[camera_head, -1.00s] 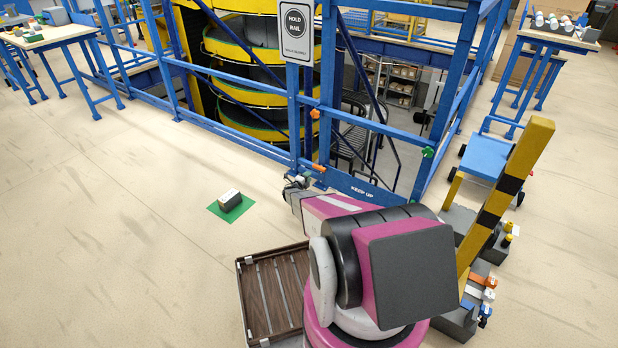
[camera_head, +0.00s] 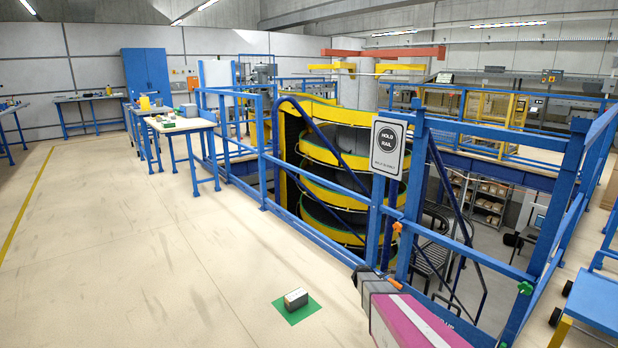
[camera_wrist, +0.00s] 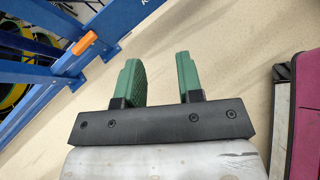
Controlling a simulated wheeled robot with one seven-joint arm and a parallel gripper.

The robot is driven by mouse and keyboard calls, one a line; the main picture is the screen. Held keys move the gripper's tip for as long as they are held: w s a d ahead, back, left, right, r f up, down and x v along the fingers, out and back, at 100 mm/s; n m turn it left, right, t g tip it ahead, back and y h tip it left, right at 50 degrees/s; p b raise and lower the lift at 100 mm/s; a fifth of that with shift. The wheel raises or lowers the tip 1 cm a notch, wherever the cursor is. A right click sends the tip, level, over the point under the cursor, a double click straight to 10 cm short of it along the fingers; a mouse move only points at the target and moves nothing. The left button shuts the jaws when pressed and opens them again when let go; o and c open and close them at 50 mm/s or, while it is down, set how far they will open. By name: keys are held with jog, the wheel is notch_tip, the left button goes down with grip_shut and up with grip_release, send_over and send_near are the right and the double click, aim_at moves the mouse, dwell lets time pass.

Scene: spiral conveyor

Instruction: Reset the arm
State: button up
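My gripper (camera_wrist: 160,78) shows in the wrist view with its two green fingers apart and nothing between them. Bare floor and the foot of the blue railing lie beyond the fingers. In the head view, part of my pink and white arm reaches in at the bottom right, beside the railing; the gripper's fingers cannot be made out there. A small grey box with a light top (camera_head: 296,298) sits on a green floor mat (camera_head: 312,309), left of my arm and apart from it.
A blue railing (camera_head: 330,247) with a HOLD RAIL sign (camera_head: 388,148) encloses the yellow spiral conveyor (camera_head: 335,190). A blue cart (camera_head: 598,303) stands at the right edge. Workbenches (camera_head: 180,125) stand at the back left. The floor at left is clear.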

jog(key=s+a+r+m+y, duration=0.3)
jog(key=s+a+r+m, duration=0.2)
jog(key=s, duration=0.3)
jog(key=s+a+r+m+g+y, duration=0.1)
jog(key=s+a+r+m+y, duration=0.3)
jog(key=s+a+r+m, duration=0.2)
jog(key=s+a+r+m+y, duration=0.3)
jog(key=s+a+r+m, duration=0.2)
jog(key=s+m, duration=0.3)
jog(key=s+r, duration=0.1)
jog(key=s, duration=0.2)
jog(key=shift+s+a+r+g+y, duration=0.15)
jog(key=shift+a+r+g+y, duration=0.25)
